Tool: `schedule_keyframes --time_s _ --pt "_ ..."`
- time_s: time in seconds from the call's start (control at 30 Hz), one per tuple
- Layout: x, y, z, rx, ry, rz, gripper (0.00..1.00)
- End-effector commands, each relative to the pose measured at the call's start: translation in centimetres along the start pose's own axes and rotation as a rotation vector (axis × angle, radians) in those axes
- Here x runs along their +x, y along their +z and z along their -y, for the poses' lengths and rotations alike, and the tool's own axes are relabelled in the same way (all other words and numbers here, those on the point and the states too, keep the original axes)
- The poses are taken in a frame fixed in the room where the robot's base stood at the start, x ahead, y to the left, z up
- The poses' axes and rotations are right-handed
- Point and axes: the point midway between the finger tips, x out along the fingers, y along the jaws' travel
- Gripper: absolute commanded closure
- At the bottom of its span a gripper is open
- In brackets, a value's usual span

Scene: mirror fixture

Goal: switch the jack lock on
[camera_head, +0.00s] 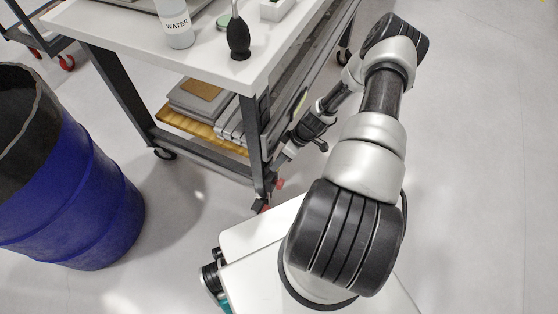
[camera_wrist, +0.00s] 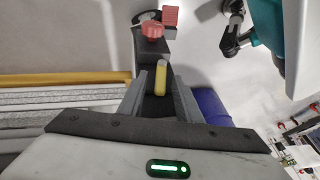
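A red knob (camera_wrist: 152,31) and a red block (camera_wrist: 171,15) sit at the foot of a dark cart leg in the wrist view; one of them may be the jack lock, but I cannot tell which. A small red part also shows beside the leg in the head view (camera_head: 279,183). My gripper (camera_wrist: 160,80) is open, its two grey fingers apart, pointing toward the leg and the red parts. A yellow cylinder (camera_wrist: 161,79) appears between the fingers; I cannot tell whether it touches them. In the head view my gripper is close to the cart leg and partly hard to make out.
A white-topped cart (camera_head: 200,55) with a water bottle (camera_head: 175,25) and a black blower (camera_head: 238,38) stands ahead. Its lower shelf holds flat panels (camera_head: 200,98). A blue barrel (camera_head: 85,200) stands at left. Floor at right is clear.

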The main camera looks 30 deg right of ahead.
Motion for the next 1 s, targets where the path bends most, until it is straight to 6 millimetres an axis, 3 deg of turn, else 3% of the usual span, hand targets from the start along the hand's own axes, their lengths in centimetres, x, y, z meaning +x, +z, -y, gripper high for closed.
schedule_keyframes --time_s 0.03,0.2,1.0 --pt "0.0 0.0 0.0 0.000 0.000 0.000 0.72" --pt "0.0 0.0 0.0 0.000 0.000 0.000 1.00" --pt "0.1 0.2 1.2 -0.095 0.230 0.001 1.00"
